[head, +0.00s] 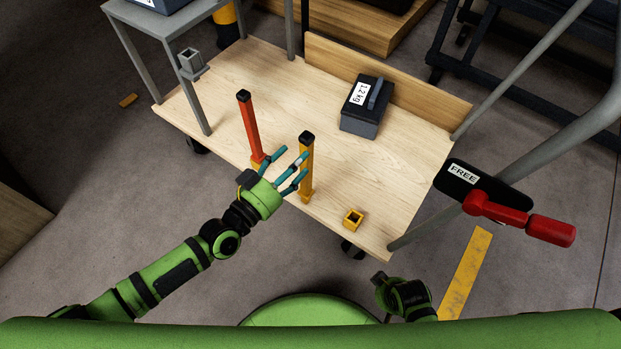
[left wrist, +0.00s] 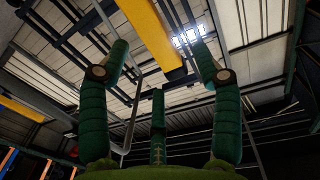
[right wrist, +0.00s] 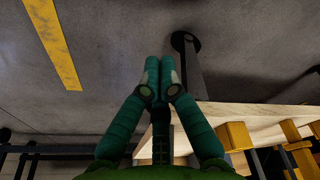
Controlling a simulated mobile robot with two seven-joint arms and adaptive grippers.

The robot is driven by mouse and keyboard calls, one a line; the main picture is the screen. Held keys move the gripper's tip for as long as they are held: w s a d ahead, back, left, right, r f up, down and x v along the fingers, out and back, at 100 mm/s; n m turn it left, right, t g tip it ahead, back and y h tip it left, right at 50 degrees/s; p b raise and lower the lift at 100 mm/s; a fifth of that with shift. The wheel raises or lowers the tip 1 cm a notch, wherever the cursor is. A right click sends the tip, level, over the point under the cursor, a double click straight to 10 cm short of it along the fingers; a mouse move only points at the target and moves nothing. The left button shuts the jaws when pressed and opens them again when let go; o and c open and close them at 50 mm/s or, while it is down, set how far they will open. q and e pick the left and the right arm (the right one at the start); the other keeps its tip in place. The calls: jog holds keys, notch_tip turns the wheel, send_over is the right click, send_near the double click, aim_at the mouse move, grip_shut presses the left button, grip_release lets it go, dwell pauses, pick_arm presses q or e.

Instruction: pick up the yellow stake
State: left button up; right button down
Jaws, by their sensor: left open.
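The yellow stake (head: 307,153), with a black cap, stands upright near the front edge of the wooden deck (head: 390,195). My left gripper (head: 296,166) is at the stake, its teal fingers spread and overlapping the stake in the head view. In the left wrist view, a yellow bar that looks like the stake (left wrist: 150,32) shows between the spread fingers; I cannot tell whether they touch it. My right gripper (head: 379,279) is low, in front of the deck. In the right wrist view its fingertips (right wrist: 160,72) are together with nothing between them.
An orange-red stake (head: 249,128) stands just left of my left gripper. An empty yellow socket (head: 353,220) is at the deck's front right. A dark 1.2 kg box (head: 363,118) sits farther back. A red handle with a FREE sign (head: 500,210) is at the right.

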aim_at(311, 165)
pick_arm(q)
jog(key=x, duration=0.5)
jog(key=shift+d+f+b, duration=0.2)
jog(key=shift+d+b, duration=0.15)
pick_arm(e)
jog(key=shift+w+a+r, duration=0.1)
jog(key=shift+w+r, duration=0.4)
jog(key=shift+r, duration=0.35)
pick_arm(q)
jog(key=shift+s, duration=0.1)
jog(key=shift+c, duration=0.4)
jog(key=shift+r, duration=0.1)
grip_shut()
